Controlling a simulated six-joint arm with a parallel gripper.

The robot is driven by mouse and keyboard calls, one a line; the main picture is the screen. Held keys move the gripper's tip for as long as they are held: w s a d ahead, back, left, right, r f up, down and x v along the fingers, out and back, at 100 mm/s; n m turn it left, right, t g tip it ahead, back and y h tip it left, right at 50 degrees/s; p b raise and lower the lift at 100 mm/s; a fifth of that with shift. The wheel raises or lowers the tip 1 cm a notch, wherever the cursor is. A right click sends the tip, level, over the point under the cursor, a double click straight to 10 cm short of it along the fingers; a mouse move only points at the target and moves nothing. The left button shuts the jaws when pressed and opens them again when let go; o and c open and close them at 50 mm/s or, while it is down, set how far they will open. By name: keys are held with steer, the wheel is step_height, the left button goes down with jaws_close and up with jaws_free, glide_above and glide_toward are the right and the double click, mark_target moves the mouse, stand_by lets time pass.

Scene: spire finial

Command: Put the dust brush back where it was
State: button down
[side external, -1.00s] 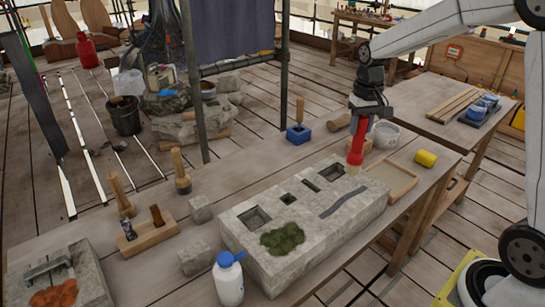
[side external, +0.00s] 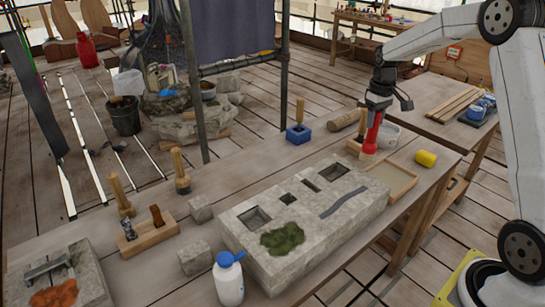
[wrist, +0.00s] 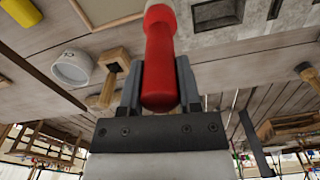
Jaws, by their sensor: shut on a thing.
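The dust brush (side external: 372,136) has a red handle and a pale tip. My gripper (side external: 376,103) is shut on its handle and holds it roughly upright, tip down, above the back right of the bench. In the wrist view the red handle (wrist: 160,60) sits between both fingers of my gripper (wrist: 160,85). A wooden block with a dark square opening (wrist: 117,60) lies left of the brush in that view; the brush largely hides this area in the side view. I cannot tell whether the brush tip touches anything.
The carved stone block (side external: 300,225) with square pockets and green moss fills the bench middle. A shallow tray (side external: 400,183), white bowl (side external: 389,143) and yellow cylinder (side external: 426,158) are near the brush.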

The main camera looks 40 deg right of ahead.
steer(key=w+d+f, duration=0.5)
steer(key=w+f, duration=0.4)
steer(key=w, duration=0.2)
steer(key=shift+w, duration=0.4)
steer(key=shift+f, duration=0.2)
steer(key=shift+w+d+f, duration=0.1)
steer(key=shift+w+f, duration=0.05)
steer(key=shift+f, duration=1.6)
steer(key=shift+c, duration=1.5)
jaws_free()
